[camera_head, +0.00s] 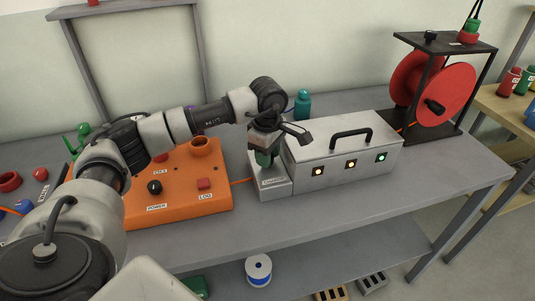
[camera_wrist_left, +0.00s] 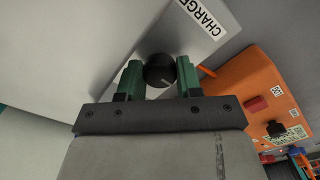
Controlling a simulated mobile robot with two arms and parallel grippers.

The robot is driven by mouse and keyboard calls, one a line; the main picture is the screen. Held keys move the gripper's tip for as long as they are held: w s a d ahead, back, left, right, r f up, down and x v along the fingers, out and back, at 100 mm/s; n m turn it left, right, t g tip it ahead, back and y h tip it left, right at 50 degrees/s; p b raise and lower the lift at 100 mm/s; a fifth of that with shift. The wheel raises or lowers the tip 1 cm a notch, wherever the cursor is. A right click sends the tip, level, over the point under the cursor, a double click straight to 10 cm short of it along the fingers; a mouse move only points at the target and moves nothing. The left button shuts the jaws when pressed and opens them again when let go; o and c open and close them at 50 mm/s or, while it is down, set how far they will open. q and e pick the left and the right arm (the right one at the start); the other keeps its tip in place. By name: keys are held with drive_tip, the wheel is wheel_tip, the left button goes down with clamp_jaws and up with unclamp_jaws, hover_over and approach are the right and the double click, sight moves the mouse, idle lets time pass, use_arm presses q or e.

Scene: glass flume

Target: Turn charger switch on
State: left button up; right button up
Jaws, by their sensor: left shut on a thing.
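The charger (camera_head: 275,187) is a grey box with a white label on its front, standing on the bench beside the long grey metal case. Its switch is a round black knob (camera_wrist_left: 159,70) with a pale pointer line, seen in the left wrist view below the "CHARGE…" label (camera_wrist_left: 200,18). My left gripper (camera_head: 264,158) is over the charger from above. Its green fingers, also in the left wrist view (camera_wrist_left: 159,76), are shut on the knob, one on each side. In the head view the gripper hides the knob. My right gripper is not in view.
The grey case (camera_head: 343,148) has a black handle and several lit lamps. An orange control box (camera_head: 178,190) lies left of the charger, with a red button (camera_head: 204,183) and black knob (camera_head: 154,187).

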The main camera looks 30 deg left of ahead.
use_arm(q)
drive_tip(key=shift+r, duration=0.15)
drive_tip(key=o, duration=0.7)
drive_tip(key=shift+c, duration=0.2)
wheel_tip(320, 180, up, 11)
drive_tip(key=shift+f, duration=0.2)
